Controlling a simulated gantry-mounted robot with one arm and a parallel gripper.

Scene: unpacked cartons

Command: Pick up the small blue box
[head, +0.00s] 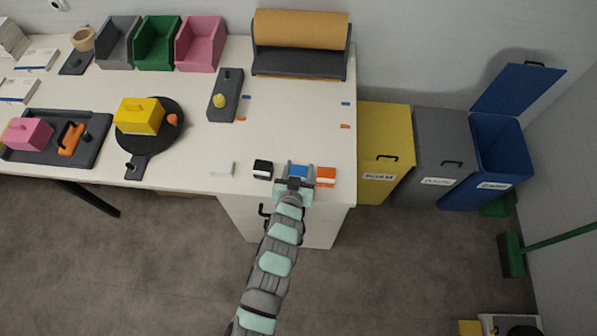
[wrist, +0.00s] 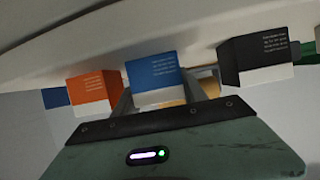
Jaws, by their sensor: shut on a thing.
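The small blue box (head: 298,170) is at the front edge of the white table in the head view, between a black box and an orange box. It also shows in the wrist view as a blue and white box (wrist: 155,80), upright between my fingers. My gripper (head: 298,172) is shut on it, with a finger on either side. The wrist view shows my gripper (wrist: 156,92) from behind, its palm below the box. The fingers partly hide the box in the head view. I cannot tell whether its base touches the table.
The orange box (head: 326,177) stands close on the right and the black box (head: 263,170) on the left. A white box (head: 222,168) is further left. A paper roll holder (head: 300,63) stands at the back. Yellow, grey and blue bins stand right of the table.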

